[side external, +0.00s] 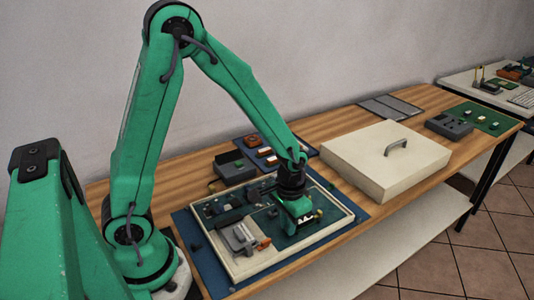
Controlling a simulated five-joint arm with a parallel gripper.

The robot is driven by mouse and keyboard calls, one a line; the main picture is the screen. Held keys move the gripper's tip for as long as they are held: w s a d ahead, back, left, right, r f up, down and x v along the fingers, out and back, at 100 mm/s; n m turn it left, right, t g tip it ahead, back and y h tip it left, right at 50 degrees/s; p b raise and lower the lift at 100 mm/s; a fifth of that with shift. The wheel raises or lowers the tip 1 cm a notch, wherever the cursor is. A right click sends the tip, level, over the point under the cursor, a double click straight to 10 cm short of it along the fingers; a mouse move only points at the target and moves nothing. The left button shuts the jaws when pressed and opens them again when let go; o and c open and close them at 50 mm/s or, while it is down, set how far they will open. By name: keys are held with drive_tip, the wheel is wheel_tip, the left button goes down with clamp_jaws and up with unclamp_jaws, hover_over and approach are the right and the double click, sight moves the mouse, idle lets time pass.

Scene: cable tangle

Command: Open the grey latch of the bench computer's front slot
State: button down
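The bench computer (268,260) is an open, shallow cream case with dark boards inside, lying on a blue mat (196,243). My gripper (307,218) points down over the right part of the case interior. Its fingers are small and dark here, so I cannot tell whether they are open or shut, or whether they touch anything. A light grey block (240,237) sits in the front left of the case, left of my gripper. A small orange-brown part (263,243) is beside it. I cannot clearly make out the grey latch or the front slot; my gripper may hide part of that area.
A large cream cover with a grey handle (386,160) lies right of the case on the wooden bench (318,128). A dark grey device (233,167) and a blue mat with orange-brown parts (263,151) stand behind. Another grey device (448,126) and a green mat (482,118) are far right.

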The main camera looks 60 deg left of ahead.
sight(282, 235)
drive_tip(key=shift+s, duration=0.85)
drive_tip(key=c, duration=1.4)
unclamp_jaws()
wheel_tip(282, 235, up, 8)
drive_tip(key=shift+f, duration=0.1)
